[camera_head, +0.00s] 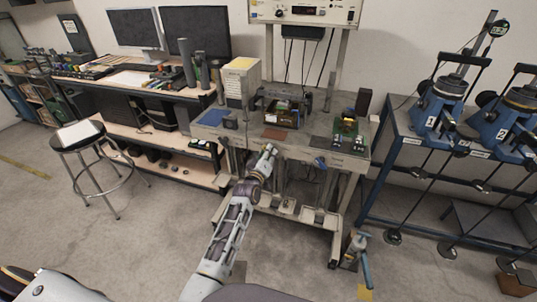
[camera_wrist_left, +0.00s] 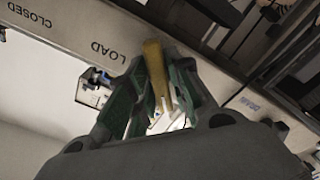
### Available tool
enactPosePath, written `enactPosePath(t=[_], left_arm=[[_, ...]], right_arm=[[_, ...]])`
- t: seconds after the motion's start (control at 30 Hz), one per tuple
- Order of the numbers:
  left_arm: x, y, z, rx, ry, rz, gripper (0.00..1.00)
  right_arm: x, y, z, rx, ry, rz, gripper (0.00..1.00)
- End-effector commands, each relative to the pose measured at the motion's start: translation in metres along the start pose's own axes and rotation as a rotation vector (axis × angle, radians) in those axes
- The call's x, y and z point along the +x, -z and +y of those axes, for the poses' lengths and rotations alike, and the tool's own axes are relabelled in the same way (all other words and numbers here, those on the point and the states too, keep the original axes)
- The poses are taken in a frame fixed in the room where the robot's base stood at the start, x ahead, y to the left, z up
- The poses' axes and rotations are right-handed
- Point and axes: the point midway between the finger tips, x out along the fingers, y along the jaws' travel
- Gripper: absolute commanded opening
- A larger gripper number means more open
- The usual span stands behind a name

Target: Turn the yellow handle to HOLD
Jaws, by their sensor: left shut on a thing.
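The yellow handle (camera_wrist_left: 153,60) shows in the left wrist view, between the green-lined fingers of my left gripper (camera_wrist_left: 160,88). The gripper is shut on it. The handle lies across the edge of a grey panel (camera_wrist_left: 70,38) marked CLOSED and LOAD, a little right of the word LOAD. A further small label (camera_wrist_left: 250,104) to the right is too faint to read surely. In the head view my left gripper (camera_head: 268,150) is at the front edge of the grey workbench (camera_head: 300,150); the handle cannot be made out there. My right gripper is in neither view.
The bench carries a dark boxy device (camera_head: 284,113), a green circuit board (camera_head: 347,128) and a blue item (camera_head: 230,123). A blue rack (camera_head: 385,175) with presses stands right. A stool (camera_head: 80,137) and a desk with monitors are left. Open floor lies in front.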

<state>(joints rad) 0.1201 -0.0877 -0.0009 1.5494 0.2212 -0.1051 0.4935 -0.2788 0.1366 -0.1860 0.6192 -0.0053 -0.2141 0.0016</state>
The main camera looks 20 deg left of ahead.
Motion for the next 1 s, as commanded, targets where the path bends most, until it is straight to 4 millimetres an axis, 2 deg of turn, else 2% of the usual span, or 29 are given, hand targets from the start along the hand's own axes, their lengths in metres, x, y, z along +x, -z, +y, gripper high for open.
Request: enactPosePath(t=[0.03, 0.07, 0.1, 0.2, 0.67, 1.0], left_arm=[[0.002, 0.009, 0.003, 0.002, -0.007, 0.017, 0.00], [0.002, 0.009, 0.003, 0.002, -0.007, 0.017, 0.00], [0.002, 0.009, 0.003, 0.002, -0.007, 0.017, 0.23], [0.002, 0.008, 0.003, 0.002, -0.006, 0.015, 0.36], [-0.002, 0.002, 0.001, 0.000, -0.001, 0.004, 0.36], [-0.021, 0.001, 0.000, 0.000, -0.001, 0.003, 0.36]], right_arm=[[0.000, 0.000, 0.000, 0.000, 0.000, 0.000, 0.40], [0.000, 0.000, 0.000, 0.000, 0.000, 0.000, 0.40], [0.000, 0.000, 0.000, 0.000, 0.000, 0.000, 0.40], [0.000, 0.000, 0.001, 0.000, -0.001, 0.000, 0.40], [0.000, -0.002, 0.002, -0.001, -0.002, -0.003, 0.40], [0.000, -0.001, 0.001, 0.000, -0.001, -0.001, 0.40]])
